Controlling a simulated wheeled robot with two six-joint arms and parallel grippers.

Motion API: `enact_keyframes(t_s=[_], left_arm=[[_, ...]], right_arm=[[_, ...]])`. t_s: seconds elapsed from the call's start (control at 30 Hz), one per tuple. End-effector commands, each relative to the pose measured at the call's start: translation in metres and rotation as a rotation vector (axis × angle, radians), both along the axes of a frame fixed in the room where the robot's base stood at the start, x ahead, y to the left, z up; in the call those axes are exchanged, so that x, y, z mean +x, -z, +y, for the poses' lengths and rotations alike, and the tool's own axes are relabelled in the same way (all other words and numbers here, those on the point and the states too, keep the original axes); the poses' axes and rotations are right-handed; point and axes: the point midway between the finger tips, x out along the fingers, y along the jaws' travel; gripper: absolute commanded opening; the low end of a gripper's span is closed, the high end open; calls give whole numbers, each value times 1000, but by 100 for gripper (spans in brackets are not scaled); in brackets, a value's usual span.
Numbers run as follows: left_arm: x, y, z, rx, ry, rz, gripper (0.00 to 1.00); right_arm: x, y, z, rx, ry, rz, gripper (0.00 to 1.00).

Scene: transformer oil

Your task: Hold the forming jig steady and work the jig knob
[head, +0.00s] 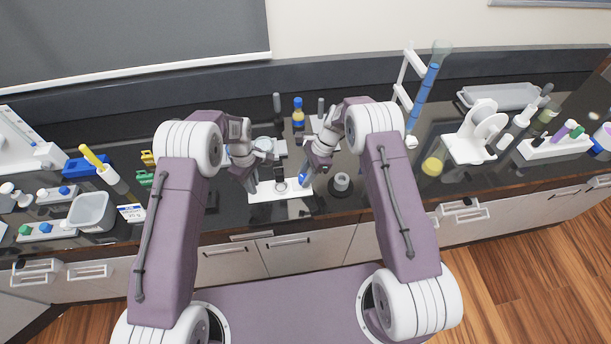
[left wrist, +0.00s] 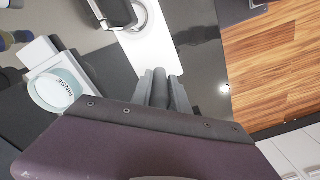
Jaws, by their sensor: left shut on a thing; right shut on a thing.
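The forming jig is a white flat base (head: 280,195) near the front of the black bench, with a small upright part (head: 281,187) at its middle. It also shows as a white strip in the left wrist view (left wrist: 154,52). My left gripper (head: 252,186) is shut at the left end of the jig; its fingers (left wrist: 161,88) meet the strip's end in the left wrist view.
A round dish marked RINSE (left wrist: 57,90) stands near my left gripper. A grey ring-shaped part (head: 342,184) stands right of the jig. A beaker with yellow liquid (head: 432,165) and a tall blue column (head: 425,90) are farther right. A clear tub (head: 90,212) is left.

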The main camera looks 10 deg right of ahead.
Motion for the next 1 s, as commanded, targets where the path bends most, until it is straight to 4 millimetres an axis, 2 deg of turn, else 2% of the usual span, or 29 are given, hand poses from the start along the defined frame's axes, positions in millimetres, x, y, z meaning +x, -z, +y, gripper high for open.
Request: enact_keyframes(t_s=[0.6, 1.0], left_arm=[[0, 1, 0, 0, 0, 0, 0], [0, 1, 0, 0, 0, 1, 0]], right_arm=[[3, 0, 2, 1, -539, -1, 0], [5, 1, 4, 2, -755, -2, 0]])
